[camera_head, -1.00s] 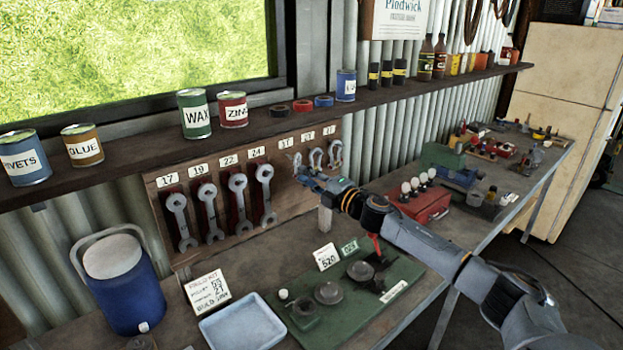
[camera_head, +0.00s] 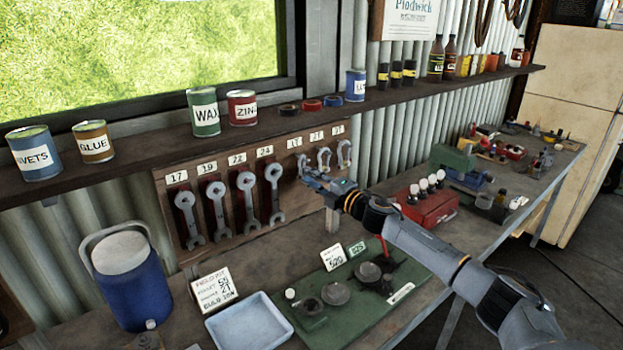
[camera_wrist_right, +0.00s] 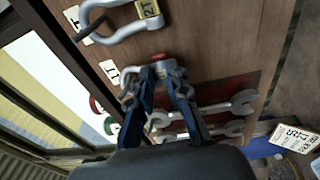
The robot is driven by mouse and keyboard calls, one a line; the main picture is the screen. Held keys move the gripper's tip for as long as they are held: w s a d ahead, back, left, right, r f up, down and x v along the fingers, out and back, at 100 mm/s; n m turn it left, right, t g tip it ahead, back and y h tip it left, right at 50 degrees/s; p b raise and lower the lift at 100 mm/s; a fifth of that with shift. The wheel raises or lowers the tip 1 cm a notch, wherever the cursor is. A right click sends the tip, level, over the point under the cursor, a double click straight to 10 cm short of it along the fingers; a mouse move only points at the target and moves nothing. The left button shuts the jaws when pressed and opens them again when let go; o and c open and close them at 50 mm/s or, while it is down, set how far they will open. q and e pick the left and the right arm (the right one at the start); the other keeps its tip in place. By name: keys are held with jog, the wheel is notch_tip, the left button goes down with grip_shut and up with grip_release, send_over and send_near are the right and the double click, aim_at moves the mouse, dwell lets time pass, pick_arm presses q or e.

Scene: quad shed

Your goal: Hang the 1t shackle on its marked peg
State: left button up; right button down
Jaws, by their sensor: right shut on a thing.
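My right gripper (camera_head: 312,176) is at the tool board (camera_head: 282,190), below the label at the left of the three shackle labels. In the right wrist view it (camera_wrist_right: 158,82) is shut on a small grey shackle (camera_wrist_right: 160,68) with a reddish part. The held shackle is close to the board face. The fingers partly hide it and its peg, so I cannot tell whether it is on the peg. A larger shackle (camera_head: 324,158) with a yellow 2T tag (camera_wrist_right: 148,9) hangs beside it. Another shackle (camera_head: 344,152) hangs farther right. My left gripper is out of view.
Several wrenches (camera_head: 246,195) hang left of the gripper. The shelf (camera_head: 290,122) with cans runs above the board. On the bench below are a blue cooler (camera_head: 130,285), a pale blue tray (camera_head: 250,322), a green mat (camera_head: 345,310) and a red box (camera_head: 432,208).

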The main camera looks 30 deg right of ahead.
jog(key=c, duration=1.2)
grip_release()
jog(key=shift+s, duration=0.1)
jog(key=s+d, duration=0.2)
jog(key=s, duration=0.9)
jog(key=shift+s+f, duration=0.3)
jog(key=shift+s, duration=0.05)
